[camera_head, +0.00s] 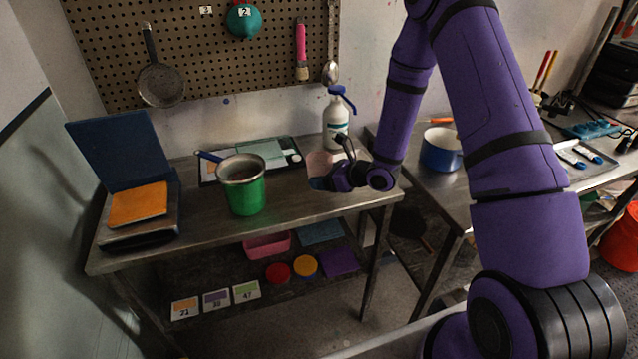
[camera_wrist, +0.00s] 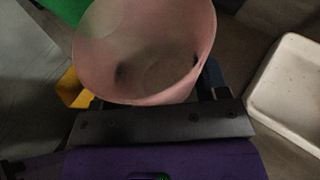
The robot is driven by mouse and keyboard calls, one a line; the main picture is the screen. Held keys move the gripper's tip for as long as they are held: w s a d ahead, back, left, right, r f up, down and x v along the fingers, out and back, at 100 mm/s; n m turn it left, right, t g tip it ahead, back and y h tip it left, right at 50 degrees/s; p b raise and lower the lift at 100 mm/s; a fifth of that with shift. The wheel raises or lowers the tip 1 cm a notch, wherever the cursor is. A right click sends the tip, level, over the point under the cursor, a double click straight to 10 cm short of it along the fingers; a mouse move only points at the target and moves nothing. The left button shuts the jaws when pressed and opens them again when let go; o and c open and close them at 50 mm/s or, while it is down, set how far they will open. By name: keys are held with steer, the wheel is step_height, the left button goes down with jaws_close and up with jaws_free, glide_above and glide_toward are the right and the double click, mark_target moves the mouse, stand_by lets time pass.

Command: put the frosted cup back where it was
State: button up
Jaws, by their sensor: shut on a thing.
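The frosted cup is pale pink and translucent. In the wrist view the frosted cup (camera_wrist: 150,45) fills the top middle, its open mouth towards the camera and its inside looking empty. In the head view the cup (camera_head: 318,163) is partly hidden by my gripper (camera_head: 322,184), over the right part of the metal table (camera_head: 290,208). My gripper is shut on the cup. I cannot tell whether the cup's base touches the table.
A green pot (camera_head: 246,194) stands left of the cup. A blue pot (camera_head: 440,155) stands on the right table.

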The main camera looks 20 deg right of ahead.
steer(key=shift+w+a+f, duration=0.1)
steer(key=shift+w+a, duration=0.05)
steer(key=shift+w, duration=0.4)
steer(key=shift+w+a+f, duration=0.1)
steer(key=shift+w, duration=0.4)
steer(key=shift+f, duration=1.65)
steer(key=shift+f, duration=0.1)
steer(key=o, duration=1)
